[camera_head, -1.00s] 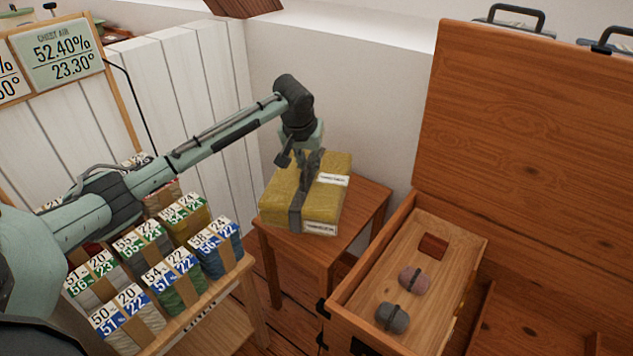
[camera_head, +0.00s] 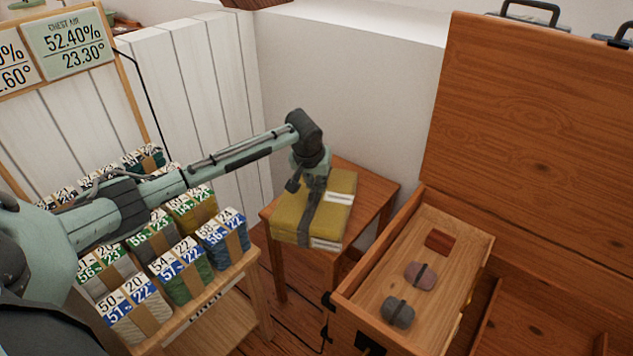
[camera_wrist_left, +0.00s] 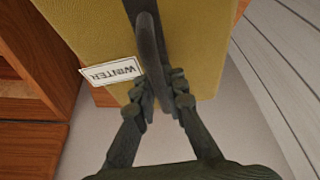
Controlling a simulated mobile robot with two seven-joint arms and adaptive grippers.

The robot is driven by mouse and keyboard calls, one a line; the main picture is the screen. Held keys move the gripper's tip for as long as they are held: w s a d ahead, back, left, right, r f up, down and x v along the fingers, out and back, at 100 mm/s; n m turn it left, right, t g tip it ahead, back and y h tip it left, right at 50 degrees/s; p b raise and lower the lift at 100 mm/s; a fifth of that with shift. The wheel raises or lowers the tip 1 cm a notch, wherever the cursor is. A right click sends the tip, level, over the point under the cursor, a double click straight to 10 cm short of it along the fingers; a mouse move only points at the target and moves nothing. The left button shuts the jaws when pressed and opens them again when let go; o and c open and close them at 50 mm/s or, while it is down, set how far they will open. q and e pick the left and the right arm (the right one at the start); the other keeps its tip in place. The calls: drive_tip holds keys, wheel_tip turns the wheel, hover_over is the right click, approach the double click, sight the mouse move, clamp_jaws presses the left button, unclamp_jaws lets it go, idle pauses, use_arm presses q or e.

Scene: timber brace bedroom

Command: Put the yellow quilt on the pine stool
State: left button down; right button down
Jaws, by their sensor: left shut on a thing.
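The yellow quilt (camera_head: 337,198) is a folded block with a dark strap and white labels. In the head view it is at the pine stool (camera_head: 377,190), over its top; I cannot tell whether it touches the top. My left gripper (camera_head: 312,190) is above the quilt, shut on its dark strap. In the left wrist view the gripper (camera_wrist_left: 160,95) closes on the strap, and the quilt (camera_wrist_left: 90,30) with a "WINTER" label fills the upper part. My right gripper is not in view.
An open wooden chest (camera_head: 350,287) stands right of the stool, with a tray (camera_head: 440,225) holding two small strapped bundles and a reddish block. A rack (camera_head: 240,265) of labelled bundles stands to the left. A white panelled wall is behind.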

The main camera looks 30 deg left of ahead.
use_arm(q)
drive_tip(key=shift+w+r, duration=0.1)
drive_tip(key=shift+r, duration=0.05)
drive_tip(key=c, duration=1.9)
unclamp_jaws()
drive_tip(key=shift+f, duration=0.2)
drive_tip(key=o, duration=0.3)
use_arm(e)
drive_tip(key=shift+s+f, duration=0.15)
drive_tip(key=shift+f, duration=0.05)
use_arm(q)
drive_tip(key=shift+r, duration=0.1)
